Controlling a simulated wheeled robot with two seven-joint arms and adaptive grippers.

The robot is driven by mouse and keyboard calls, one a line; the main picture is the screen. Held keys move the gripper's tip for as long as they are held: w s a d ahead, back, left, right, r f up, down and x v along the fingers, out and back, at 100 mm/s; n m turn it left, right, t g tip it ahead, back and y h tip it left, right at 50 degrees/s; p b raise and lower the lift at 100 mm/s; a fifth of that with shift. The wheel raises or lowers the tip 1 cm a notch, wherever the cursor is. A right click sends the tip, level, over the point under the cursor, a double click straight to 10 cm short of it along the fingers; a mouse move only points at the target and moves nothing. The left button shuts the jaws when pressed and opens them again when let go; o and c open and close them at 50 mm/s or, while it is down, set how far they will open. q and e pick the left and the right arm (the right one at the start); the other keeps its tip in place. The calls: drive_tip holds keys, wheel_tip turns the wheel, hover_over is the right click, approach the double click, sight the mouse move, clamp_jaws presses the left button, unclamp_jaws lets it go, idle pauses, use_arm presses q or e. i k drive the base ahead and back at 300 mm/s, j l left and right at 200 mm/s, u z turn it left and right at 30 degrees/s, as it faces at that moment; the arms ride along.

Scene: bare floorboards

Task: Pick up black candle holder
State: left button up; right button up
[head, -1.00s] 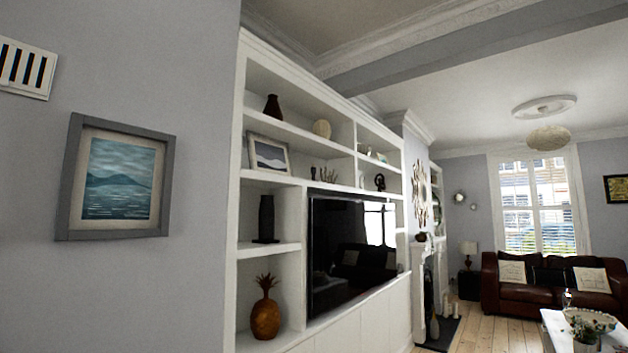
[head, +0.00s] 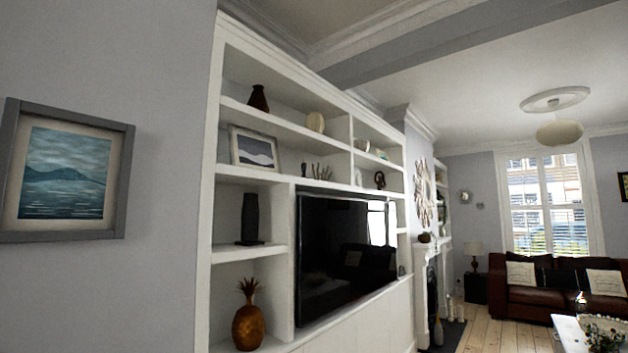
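No object is clearly recognisable as the black candle holder. A tall black object (head: 249,218) stands upright on a left shelf of the white wall unit (head: 207,255); I cannot tell if it is a candle holder or a vase. A small dark item (head: 304,169) stands on the shelf above the television, and a dark looped figure (head: 380,180) stands further right. They are too small to identify. Neither of my grippers is in view.
A framed sea picture (head: 66,172) hangs on the near left wall. A television (head: 345,255) fills the unit's middle. Bare floorboards (head: 482,333) show beyond it, with a brown sofa (head: 535,297) and a white table (head: 572,335) at right.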

sight(304, 166)
drive_tip(key=i+l, duration=0.35)
drive_tip(key=i+l+z, duration=0.15)
drive_tip(key=i+l, duration=0.2)
drive_tip(key=i, duration=0.15)
drive_tip(key=i+l, duration=0.3)
drive_tip(key=i, duration=0.15)
drive_tip(key=i+j+z, duration=0.1)
drive_tip(key=i, duration=0.3)
drive_tip(key=i+j+z, duration=0.1)
drive_tip(key=i, duration=0.35)
drive_tip(key=j, duration=0.05)
